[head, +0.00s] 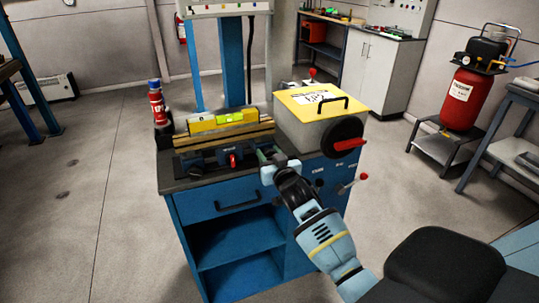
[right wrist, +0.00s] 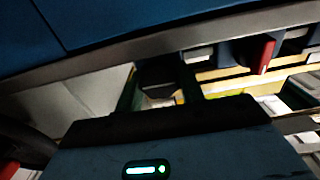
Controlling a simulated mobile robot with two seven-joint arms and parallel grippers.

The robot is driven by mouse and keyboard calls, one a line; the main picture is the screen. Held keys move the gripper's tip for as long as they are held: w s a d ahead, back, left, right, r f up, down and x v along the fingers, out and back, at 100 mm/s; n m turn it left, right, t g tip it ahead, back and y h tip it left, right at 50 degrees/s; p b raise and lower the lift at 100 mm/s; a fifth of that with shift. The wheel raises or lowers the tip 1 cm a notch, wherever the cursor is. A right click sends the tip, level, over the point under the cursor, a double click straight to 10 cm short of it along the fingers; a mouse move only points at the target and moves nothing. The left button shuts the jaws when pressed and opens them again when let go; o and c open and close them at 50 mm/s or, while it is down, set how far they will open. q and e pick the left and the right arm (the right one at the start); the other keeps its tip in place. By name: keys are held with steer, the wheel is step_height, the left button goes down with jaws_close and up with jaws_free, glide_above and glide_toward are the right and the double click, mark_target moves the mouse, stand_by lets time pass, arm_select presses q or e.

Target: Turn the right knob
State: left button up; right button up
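A blue workbench (head: 184,184) carries a dark fixture with a red-handled knob (head: 233,160) on its front. The red knob also shows in the right wrist view (right wrist: 264,55). My right gripper (head: 277,158) is at the right end of the fixture, right of the red knob. In the right wrist view my right gripper (right wrist: 162,88) has its fingers apart, with a dark block (right wrist: 158,72), possibly the right knob, seen between them. I cannot tell whether the fingers touch it. My left gripper is not in view.
A grey box with a yellow lid (head: 320,99) stands on the bench's right, with a black handwheel (head: 327,138) and red handle (head: 349,144). A red-tipped lever (head: 363,176) sticks out below. A yellow level (head: 222,121) lies behind the fixture. Left floor is clear.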

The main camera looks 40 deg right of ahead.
steer(key=shift+c, duration=1.3)
steer(key=m, duration=0.1)
steer(key=m+p, duration=0.1)
steer(key=shift+r+m, duration=0.2)
steer(key=shift+m, duration=0.5)
steer(key=shift+d+f+m, duration=0.1)
steer(key=shift+f+m, duration=0.1)
steer(key=shift+m, duration=0.2)
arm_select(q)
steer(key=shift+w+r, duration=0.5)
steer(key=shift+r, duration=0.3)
arm_select(e)
steer(key=o, duration=1)
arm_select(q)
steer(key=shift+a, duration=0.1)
